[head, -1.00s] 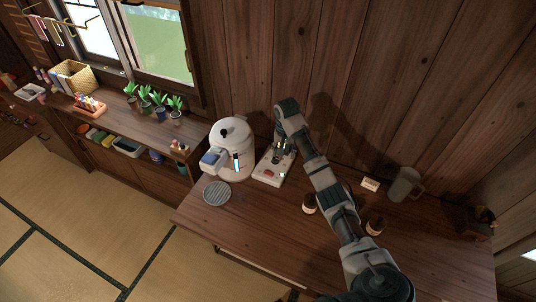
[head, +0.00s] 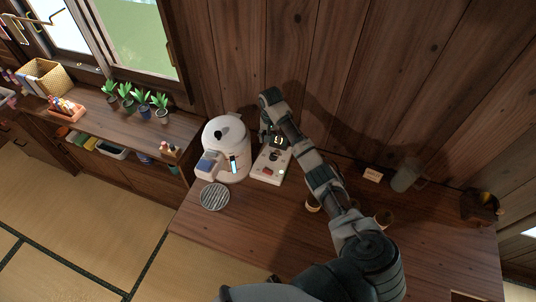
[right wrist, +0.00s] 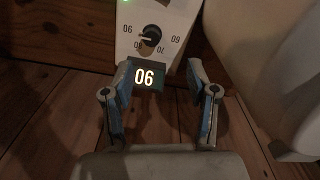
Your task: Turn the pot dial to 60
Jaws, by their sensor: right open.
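A white panel (head: 268,172) stands on the wooden table beside the white pot (head: 228,160). In the right wrist view the black dial (right wrist: 152,36) shows on the panel's white face, its pointer toward the left label. The labels look upside down there; the left one reads as an inverted 90, the right one as an inverted 60. My left gripper is not in view.
A round grey trivet (head: 214,197) lies in front of the pot. A small card (head: 373,174), a grey mug (head: 407,175) and brown cups (head: 384,218) are to the right. The plank wall is close behind. The table's front is mostly clear.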

